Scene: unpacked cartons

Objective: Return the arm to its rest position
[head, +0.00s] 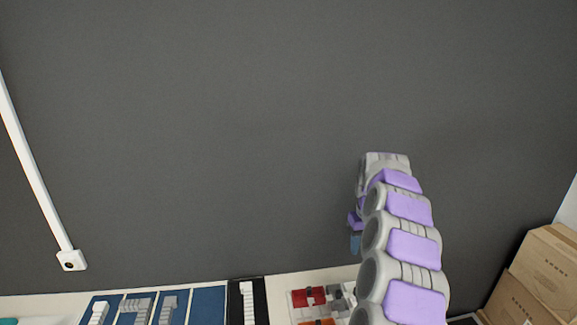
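My arm, grey with purple panels, rises from the bottom edge right of centre in the head view and bends over at its top. My gripper (355,232) is mostly hidden behind the arm links. Only a small purple and bluish part shows at the arm's left side, above the back edge of the light table (210,282). I cannot tell whether its fingers are open or shut, or whether the bluish bit is part of it or something held.
Blue panels (207,306) with grey stepped pieces and a black panel (260,298) lie along the table. Red items (308,296) and grey pieces lie close left of my arm. Stacked cartons (549,263) stand at right. A white conduit (35,165) runs down the dark wall.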

